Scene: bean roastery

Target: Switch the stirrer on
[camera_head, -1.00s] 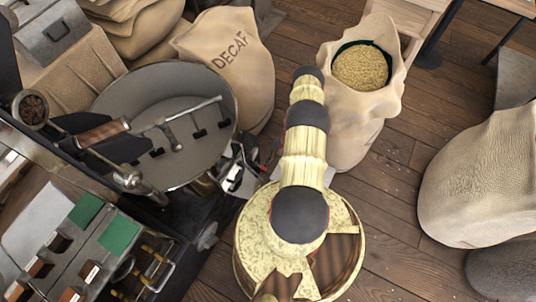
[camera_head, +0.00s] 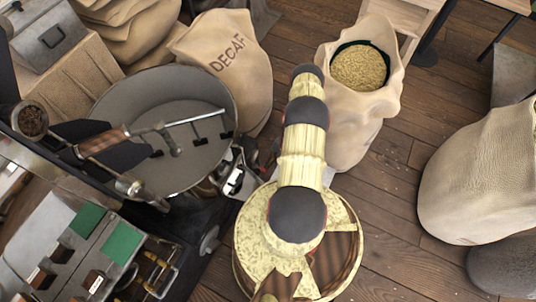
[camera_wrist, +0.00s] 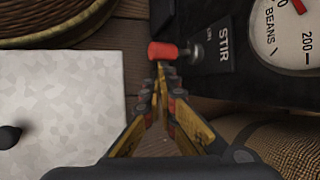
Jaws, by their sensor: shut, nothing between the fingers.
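The stirrer switch is a small lever with a red cap (camera_wrist: 163,51), sticking out leftward from a black panel beside the STIR label (camera_wrist: 224,42) in the wrist view. Small lettering by its base seems to read ON. My gripper (camera_wrist: 164,72) is shut and empty, its fingertips just below the red cap; I cannot tell if they touch it. In the head view my gripper (camera_head: 234,180) is partly hidden beside the round cooling tray (camera_head: 200,84). The stirrer bar (camera_head: 198,119), with its paddles, crosses the tray. The switch cannot be made out there.
A BEANS dial (camera_wrist: 285,30) sits right of the switch. A DECAF sack (camera_head: 245,85) stands behind the tray, and an open sack of beans (camera_head: 360,68) stands beyond my arm. A panel with green cards (camera_head: 120,243) is at lower left.

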